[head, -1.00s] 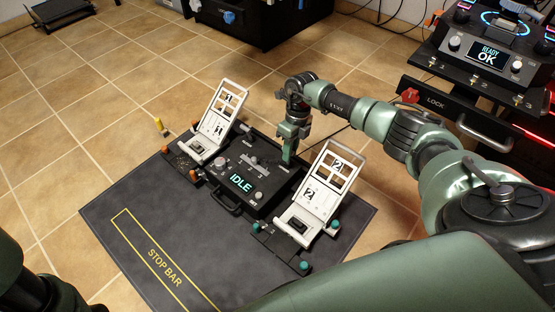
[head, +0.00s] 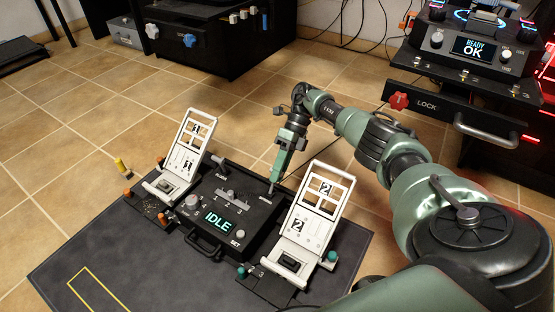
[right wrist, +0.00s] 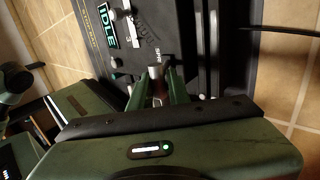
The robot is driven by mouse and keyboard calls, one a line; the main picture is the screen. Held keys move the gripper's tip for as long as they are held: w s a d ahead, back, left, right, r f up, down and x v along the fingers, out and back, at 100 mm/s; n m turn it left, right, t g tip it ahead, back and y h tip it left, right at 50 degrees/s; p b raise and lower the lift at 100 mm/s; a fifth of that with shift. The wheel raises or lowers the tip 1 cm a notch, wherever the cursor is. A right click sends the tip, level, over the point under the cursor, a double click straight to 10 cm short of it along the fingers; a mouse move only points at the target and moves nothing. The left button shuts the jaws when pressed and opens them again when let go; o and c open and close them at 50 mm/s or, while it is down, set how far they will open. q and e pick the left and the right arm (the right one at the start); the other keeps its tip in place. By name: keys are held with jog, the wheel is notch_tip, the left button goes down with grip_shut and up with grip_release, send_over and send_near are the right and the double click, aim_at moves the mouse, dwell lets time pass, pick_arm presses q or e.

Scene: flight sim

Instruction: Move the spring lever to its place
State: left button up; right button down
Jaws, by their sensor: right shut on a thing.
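A black console (head: 262,218) with a lit IDLE display lies on the dark mat. My right gripper (head: 272,183) reaches down to the console's back right corner and is shut on the spring lever, a short stick with a pale tip (right wrist: 154,72). In the right wrist view, the two green fingers (right wrist: 156,92) stand on either side of the lever; its lower part is mostly hidden. A slider (head: 231,195) with numbered positions and a round knob (head: 192,202) are on the console's top. My left gripper is not in view.
White numbered panels stand at the left (head: 190,143) and right (head: 319,200) of the console, close to the gripper on the right. A dark cabinet with a red LOCK knob (head: 399,101) is at the right. A black unit (head: 220,50) stands behind.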

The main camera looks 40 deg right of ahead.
jog(key=shift+s+a, duration=0.1)
jog(key=shift+a, duration=0.1)
jog(key=c, duration=1.4)
grip_release()
jog(key=shift+o, duration=0.2)
jog(key=shift+d, duration=0.1)
jog(key=shift+d, duration=0.1)
jog(key=shift+w+d+r, duration=0.25)
jog(key=shift+r, duration=0.1)
jog(key=v, duration=0.6)
jog(key=shift+d+r, duration=0.25)
jog(key=shift+d, duration=0.05)
